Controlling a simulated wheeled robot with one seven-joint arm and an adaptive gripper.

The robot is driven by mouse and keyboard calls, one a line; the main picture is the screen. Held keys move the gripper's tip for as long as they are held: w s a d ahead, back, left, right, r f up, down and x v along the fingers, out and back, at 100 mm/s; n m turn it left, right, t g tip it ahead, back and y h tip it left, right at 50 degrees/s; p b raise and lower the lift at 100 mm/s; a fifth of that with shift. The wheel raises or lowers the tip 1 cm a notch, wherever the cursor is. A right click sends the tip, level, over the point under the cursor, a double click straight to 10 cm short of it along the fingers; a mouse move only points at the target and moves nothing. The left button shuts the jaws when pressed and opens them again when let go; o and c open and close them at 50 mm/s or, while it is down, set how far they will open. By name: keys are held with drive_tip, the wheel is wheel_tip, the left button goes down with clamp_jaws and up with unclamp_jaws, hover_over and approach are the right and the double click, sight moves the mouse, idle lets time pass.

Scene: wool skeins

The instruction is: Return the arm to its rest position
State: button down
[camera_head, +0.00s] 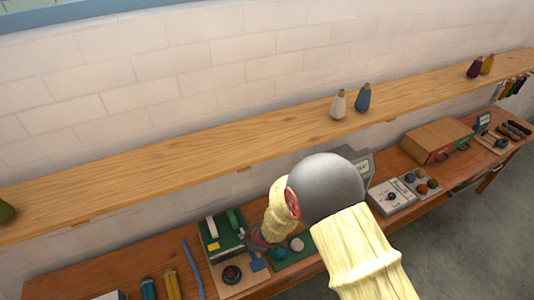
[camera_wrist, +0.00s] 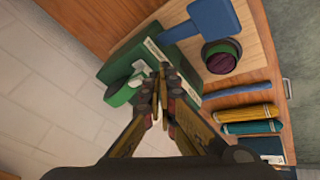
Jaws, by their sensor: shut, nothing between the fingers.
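My gripper (camera_wrist: 162,100) is shut and empty in the wrist view, its fingertips together above a green box-like device (camera_wrist: 140,65). In the head view my arm, in a yellow sleeve, reaches down over the workbench, and my gripper (camera_head: 258,240) is small and partly hidden beside the same green device (camera_head: 222,235). I cannot tell whether the fingertips touch the device.
A wooden shelf (camera_head: 150,185) with bottle-like skeins, such as a white one (camera_head: 339,104) and a blue one (camera_head: 363,98), runs along the wall above the bench (camera_head: 75,280). A grey scale-like box (camera_head: 390,197) and a wooden box (camera_head: 435,140) stand to the right.

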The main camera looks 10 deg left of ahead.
drive_tip(key=s+d+r+m+g+h, duration=0.15)
drive_tip(key=s+d+m+h, duration=0.3)
drive_tip(key=d, duration=0.75)
drive_tip(key=s+d+r+m+t+b, duration=0.1)
drive_tip(key=s+d+r+m+b, duration=0.5)
drive_tip(key=s+d+r+b, duration=0.2)
drive_tip(key=s+d+r+m+t+b, duration=0.2)
drive_tip(key=s+d+r+m+b, duration=0.5)
drive_tip(key=d+r+b, duration=0.3)
wheel_tip(320, 180, up, 4)
drive_tip(key=shift+s+d+r, duration=0.15)
drive_tip(key=shift+s+d, duration=0.65)
drive_tip(key=shift+d, duration=0.2)
drive_tip(key=shift+a+t, duration=0.1)
drive_tip(key=shift+t, duration=0.15)
